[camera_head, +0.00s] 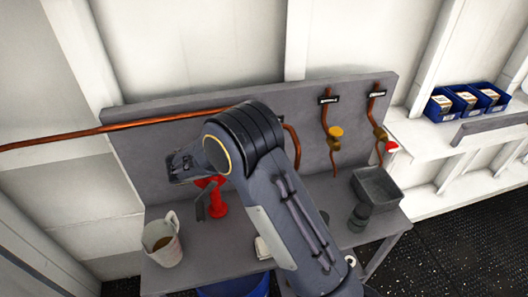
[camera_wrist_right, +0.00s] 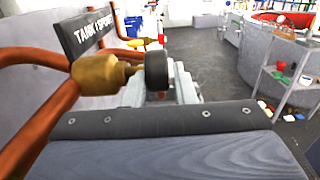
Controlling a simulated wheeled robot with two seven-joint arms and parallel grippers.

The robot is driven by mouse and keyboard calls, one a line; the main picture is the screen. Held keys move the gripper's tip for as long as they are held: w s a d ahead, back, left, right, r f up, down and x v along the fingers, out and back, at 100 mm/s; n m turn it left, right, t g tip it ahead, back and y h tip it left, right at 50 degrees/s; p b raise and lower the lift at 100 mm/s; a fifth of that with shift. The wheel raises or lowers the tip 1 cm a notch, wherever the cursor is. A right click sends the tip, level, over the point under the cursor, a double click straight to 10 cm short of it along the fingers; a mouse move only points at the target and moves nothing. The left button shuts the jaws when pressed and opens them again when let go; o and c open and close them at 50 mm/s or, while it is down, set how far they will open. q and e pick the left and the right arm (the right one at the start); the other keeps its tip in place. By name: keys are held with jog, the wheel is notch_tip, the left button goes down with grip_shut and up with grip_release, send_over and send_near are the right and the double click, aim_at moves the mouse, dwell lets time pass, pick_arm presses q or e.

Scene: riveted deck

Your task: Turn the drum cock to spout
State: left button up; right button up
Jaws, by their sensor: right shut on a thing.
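In the right wrist view a brass drum cock (camera_wrist_right: 100,75) sits on a copper pipe, close by on the left. Its dark round handle (camera_wrist_right: 156,70) sticks out to the right. A black plate (camera_wrist_right: 88,32) above it reads TANK and SPOUT. The metal fingers of my right gripper (camera_wrist_right: 180,85) are shut at the handle; the gripper body hides part of the contact. In the head view my right arm crosses the middle of the bench and hides this cock and the fingertips. My left gripper is not in view.
Two other cocks, one with a yellow handle (camera_head: 335,132) and one with a red handle (camera_head: 391,147), are on the back panel. A grey tray (camera_head: 377,188) stands at right.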

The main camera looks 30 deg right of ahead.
jog(key=shift+f, duration=0.1)
jog(key=o, duration=1)
jog(key=shift+a, duration=0.1)
jog(key=shift+b+v, duration=0.65)
jog(key=shift+v, duration=3.15)
jog(key=shift+w, duration=0.1)
